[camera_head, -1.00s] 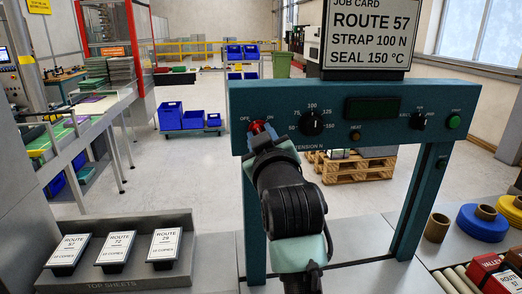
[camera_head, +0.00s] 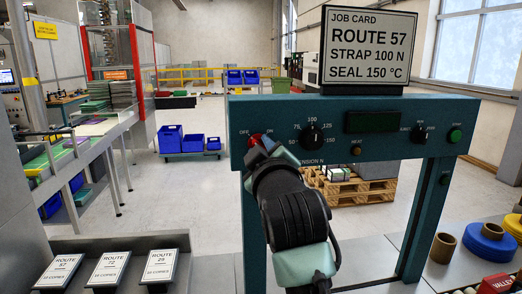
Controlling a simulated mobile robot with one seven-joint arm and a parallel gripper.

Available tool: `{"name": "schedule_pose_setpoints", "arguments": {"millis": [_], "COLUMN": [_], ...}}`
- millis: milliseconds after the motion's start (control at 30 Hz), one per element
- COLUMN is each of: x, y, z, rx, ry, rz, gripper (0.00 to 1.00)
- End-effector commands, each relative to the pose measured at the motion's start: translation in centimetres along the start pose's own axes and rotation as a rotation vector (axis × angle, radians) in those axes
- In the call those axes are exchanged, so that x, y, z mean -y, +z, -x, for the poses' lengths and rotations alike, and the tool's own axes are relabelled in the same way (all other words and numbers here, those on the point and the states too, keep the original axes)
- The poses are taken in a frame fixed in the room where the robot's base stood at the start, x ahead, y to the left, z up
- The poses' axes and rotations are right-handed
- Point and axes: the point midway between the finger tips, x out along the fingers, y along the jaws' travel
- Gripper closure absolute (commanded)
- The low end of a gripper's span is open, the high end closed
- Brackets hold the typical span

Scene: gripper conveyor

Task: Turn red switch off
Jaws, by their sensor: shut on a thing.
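The red switch (camera_head: 254,138) is at the left end of the teal panel (camera_head: 375,138), under the OFF and ON labels. Only a little red shows, toward the OFF side. My gripper (camera_head: 262,144) is at the switch and shut on it. My wrist and fingers cover most of the knob, so I cannot tell its exact pointing.
A black tension dial (camera_head: 311,134) is close on the right of my gripper. Farther right are a dark display (camera_head: 372,121), another black dial (camera_head: 419,133) and a green button (camera_head: 455,135). A job card (camera_head: 369,45) stands above. Route cards (camera_head: 108,268) lie at lower left.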

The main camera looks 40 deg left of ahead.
Motion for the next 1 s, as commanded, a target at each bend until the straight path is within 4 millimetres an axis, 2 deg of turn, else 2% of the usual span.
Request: {"name": "schedule_pose_setpoints", "arguments": {"millis": [133,167,233,533,667,767,1000], "x": [0.0,0.0,0.0,0.0,0.1,0.0,0.1], "y": [0.0,0.0,0.0,0.0,0.1,0.1,0.2], "z": [0.0,0.0,0.0,0.1,0.8,2.2,7.1], "rx": [0.0,0.0,0.0,0.0,0.0,-0.001,-0.002], "ry": [0.0,0.0,0.0,0.001,0.001,0.003,0.005], "rz": [0.001,0.001,0.001,-0.001,-0.002,-0.001,-0.001], "gripper": [1.0,0.67,0.56,0.56,0.56,0.56,0.56]}}
